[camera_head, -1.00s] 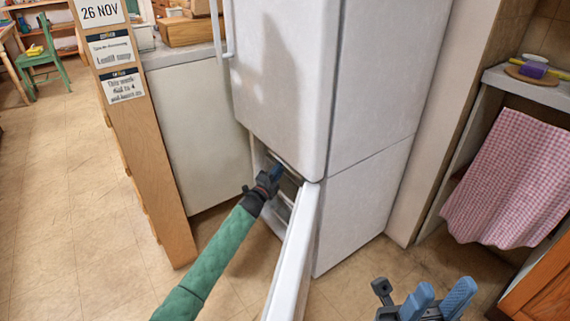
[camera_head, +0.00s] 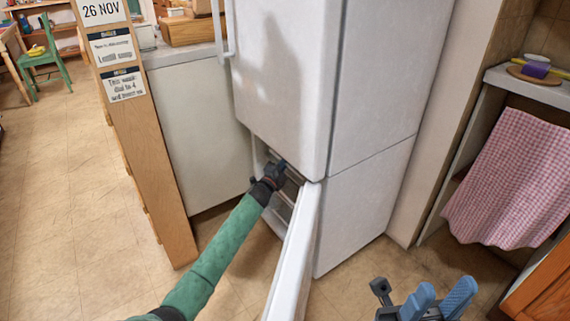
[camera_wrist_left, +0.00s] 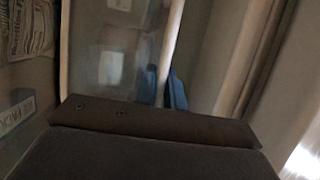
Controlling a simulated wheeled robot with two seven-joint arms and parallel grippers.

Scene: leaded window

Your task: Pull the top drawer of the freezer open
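The white freezer compartment is the lower part of the tall white fridge-freezer (camera_head: 370,200). Its door (camera_head: 295,255) stands open toward me. The top drawer (camera_head: 292,180) shows just inside the opening, partly hidden by my left gripper (camera_head: 279,170), which is at its front. In the left wrist view, the blue fingertips (camera_wrist_left: 163,88) lie on either side of a pale bar on the drawer front (camera_wrist_left: 120,50). I cannot tell whether they touch or grip it. My right gripper (camera_head: 438,300) is open and empty at the lower right, away from the freezer.
A wooden post with notes (camera_head: 150,150) and a white cabinet (camera_head: 195,130) stand left of the freezer. A pink checked cloth (camera_head: 510,180) hangs at the right. The tiled floor (camera_head: 70,210) at the left is clear.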

